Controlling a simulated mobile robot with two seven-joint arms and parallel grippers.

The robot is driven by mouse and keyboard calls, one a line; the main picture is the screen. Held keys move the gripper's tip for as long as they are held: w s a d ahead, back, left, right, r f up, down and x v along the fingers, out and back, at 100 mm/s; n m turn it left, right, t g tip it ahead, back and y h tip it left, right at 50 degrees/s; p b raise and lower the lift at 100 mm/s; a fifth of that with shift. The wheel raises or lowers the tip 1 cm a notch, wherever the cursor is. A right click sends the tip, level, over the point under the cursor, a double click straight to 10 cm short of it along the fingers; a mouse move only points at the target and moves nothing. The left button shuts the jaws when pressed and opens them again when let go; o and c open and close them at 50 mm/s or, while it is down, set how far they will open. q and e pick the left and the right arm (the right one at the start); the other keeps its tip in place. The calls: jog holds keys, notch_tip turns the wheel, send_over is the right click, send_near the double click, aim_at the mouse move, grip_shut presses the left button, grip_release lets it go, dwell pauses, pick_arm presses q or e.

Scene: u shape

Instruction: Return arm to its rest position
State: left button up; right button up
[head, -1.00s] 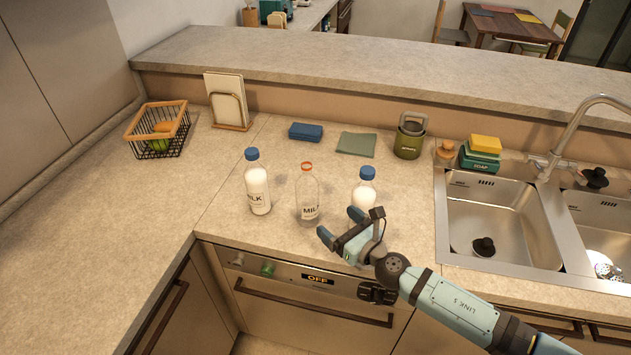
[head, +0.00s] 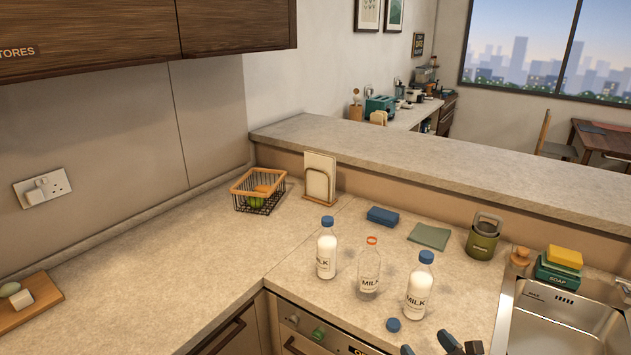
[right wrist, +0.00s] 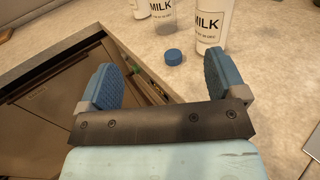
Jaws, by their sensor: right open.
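My right gripper (head: 428,346) shows only at the bottom edge of the head view, with its blue fingertips over the counter's front. In the right wrist view its two blue fingers (right wrist: 163,80) are spread wide with nothing between them. A loose blue cap (head: 393,325) lies on the counter just beyond the fingers; it also shows in the wrist view (right wrist: 173,56). Behind it stands a milk bottle (head: 419,288) with a blue cap, apart from the gripper. Most of my right arm is out of the picture. My left gripper is not in view.
A sink (head: 560,325) with soap and a sponge (head: 565,257) lies right. A wire basket (head: 258,192) stands far back. The left counter is mostly clear.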

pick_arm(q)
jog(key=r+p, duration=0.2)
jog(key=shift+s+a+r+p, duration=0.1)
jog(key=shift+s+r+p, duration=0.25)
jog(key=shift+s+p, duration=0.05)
pick_arm(e)
jog(key=s+a+f+n+g+h, duration=0.1)
jog(key=s+f+n+g, duration=0.1)
jog(key=s+n, duration=0.6)
jog(key=s+a+f+n+g+h, duration=0.1)
jog(key=s+f+n, duration=0.4)
jog(key=n, duration=1)
jog(key=s+a+f+n+g+h, duration=0.1)
jog(key=s+f+n+g, duration=0.2)
jog(key=s+n, duration=0.8)
jog(key=shift+a+f+n, duration=0.25)
jog(key=shift+f+n, duration=0.35)
